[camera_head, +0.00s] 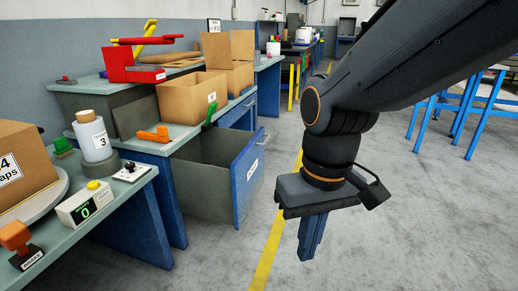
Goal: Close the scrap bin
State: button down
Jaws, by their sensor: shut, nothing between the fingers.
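The scrap bin (248,174) is a drawer with a blue front and grey sides, pulled out below the workbench at the middle left. A white label, too small to read surely, is on its front. Its inside looks empty where I can see it; part of the floor of it is hidden. My gripper (311,240) hangs to the right of the drawer front, pointing down, shut and empty. It is apart from the drawer, beyond the yellow floor line.
An open cardboard box (190,100), an orange tool (153,134) and a green handle (210,112) are on the bench above. A nearer bench holds a bobbin (94,140) and a scale display (88,203). Floor (400,220) to the right is clear up to blue frames (470,105).

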aim_at(226, 193)
jog(key=u, duration=0.75)
jog(key=i, duration=1.45)
jog(key=z, duration=0.85)
